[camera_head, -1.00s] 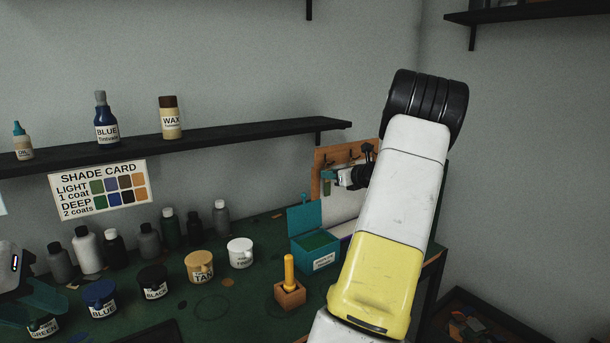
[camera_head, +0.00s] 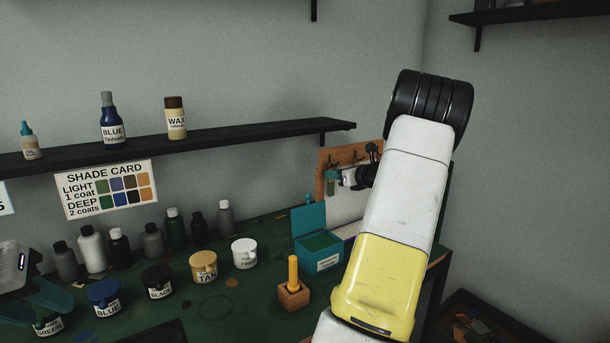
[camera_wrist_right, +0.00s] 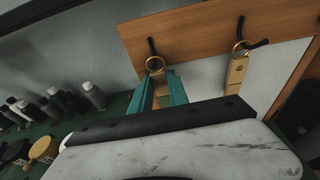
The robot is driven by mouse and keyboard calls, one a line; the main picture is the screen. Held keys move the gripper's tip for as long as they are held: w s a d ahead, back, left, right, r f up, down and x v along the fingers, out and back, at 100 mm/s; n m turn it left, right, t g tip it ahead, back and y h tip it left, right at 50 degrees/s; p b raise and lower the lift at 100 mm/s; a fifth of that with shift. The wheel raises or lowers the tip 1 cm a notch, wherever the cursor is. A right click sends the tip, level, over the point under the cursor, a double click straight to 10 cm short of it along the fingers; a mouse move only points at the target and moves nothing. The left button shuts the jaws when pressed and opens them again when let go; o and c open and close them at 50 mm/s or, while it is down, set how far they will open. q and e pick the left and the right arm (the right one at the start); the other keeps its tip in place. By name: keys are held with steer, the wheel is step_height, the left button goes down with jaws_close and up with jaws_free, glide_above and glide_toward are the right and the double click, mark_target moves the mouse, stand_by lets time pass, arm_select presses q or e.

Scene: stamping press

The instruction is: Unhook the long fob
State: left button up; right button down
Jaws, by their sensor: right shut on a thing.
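In the right wrist view the teal fingers of my right gripper (camera_wrist_right: 158,92) are closed on a fob hanging below a brass ring (camera_wrist_right: 155,64) at the left hook. The fob is mostly hidden between the fingers, and I cannot tell its full length. The ring overlaps the tip of the black hook (camera_wrist_right: 152,47); whether it still hangs on it is unclear. A second, tan fob (camera_wrist_right: 235,74) hangs by its ring from the right hook. In the head view the right gripper (camera_head: 333,175) is at the wooden hook board (camera_head: 323,160). My left gripper (camera_head: 42,298) is open at the lower left.
A teal open box (camera_head: 318,262) stands below the hook board. A wooden block with a yellow peg (camera_head: 293,295), several paint pots and bottles stand on the green bench. A black shelf (camera_head: 230,139) runs along the wall. My right arm hides the bench's right part.

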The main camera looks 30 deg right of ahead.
steer(key=shift+s+r, duration=0.1)
steer(key=shift+s, duration=0.05)
steer(key=shift+r+v, duration=0.2)
steer(key=shift+v, duration=0.85)
steer(key=shift+r+v, duration=0.2)
steer(key=shift+v, duration=0.8)
steer(key=v, duration=0.5)
steer(key=shift+f, duration=0.1)
